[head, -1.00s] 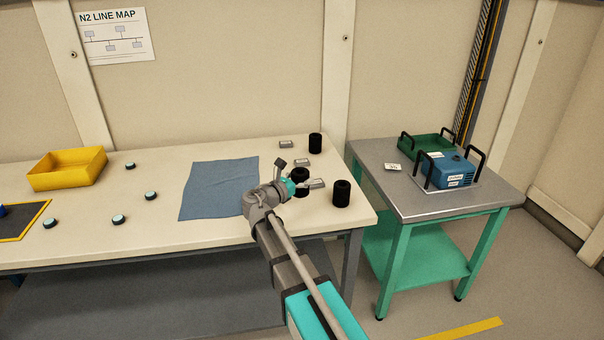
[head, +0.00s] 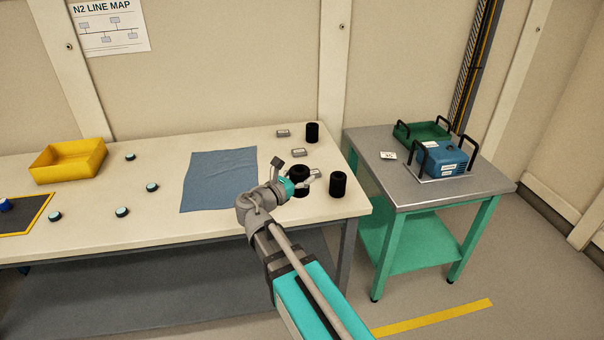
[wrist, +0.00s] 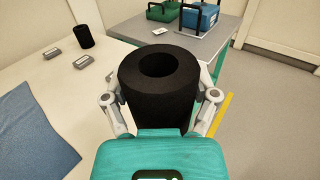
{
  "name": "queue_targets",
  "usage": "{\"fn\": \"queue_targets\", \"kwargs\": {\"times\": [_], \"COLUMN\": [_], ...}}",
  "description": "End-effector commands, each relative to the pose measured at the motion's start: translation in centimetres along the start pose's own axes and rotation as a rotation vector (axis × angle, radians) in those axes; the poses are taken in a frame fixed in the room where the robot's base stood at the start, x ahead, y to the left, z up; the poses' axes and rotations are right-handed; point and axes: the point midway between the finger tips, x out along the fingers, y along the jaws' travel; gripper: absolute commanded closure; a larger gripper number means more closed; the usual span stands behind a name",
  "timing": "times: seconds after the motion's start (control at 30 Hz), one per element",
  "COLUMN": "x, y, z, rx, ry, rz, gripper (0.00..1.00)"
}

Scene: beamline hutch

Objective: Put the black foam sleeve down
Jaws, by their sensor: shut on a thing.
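My gripper (head: 296,176) is shut on a black foam sleeve (head: 300,171), with a finger on each side of it. The wrist view shows this sleeve (wrist: 160,85) upright between the fingers, its round hole facing up. Its lower part is hidden behind the teal gripper body. It is over the right end of the pale bench (head: 237,222); I cannot tell whether its base touches the top. Two similar black sleeves stand on the bench, one at the back (head: 312,132) and one to the right (head: 338,184).
Small grey labelled blocks (head: 283,133) (head: 298,150) lie behind the held sleeve. A blue cloth (head: 219,180) lies left of it. A yellow bin (head: 68,160) and several small round pucks (head: 122,212) are farther left. A metal-topped cart (head: 408,190) with a blue device (head: 443,159) stands right.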

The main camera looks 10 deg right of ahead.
Motion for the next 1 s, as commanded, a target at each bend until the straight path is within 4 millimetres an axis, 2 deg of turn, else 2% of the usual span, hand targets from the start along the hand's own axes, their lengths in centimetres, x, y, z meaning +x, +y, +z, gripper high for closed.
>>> {"fn": "queue_targets", "kwargs": {"times": [0.57,0.77,1.0], "x": [0.0,0.0,0.0], "y": [0.0,0.0,0.0], "z": [0.4,2.0,5.6], "rx": [0.0,0.0,0.0], "ry": [0.0,0.0,0.0], "rz": [0.0,0.0,0.0], "gripper": [0.43,0.43,0.43]}}
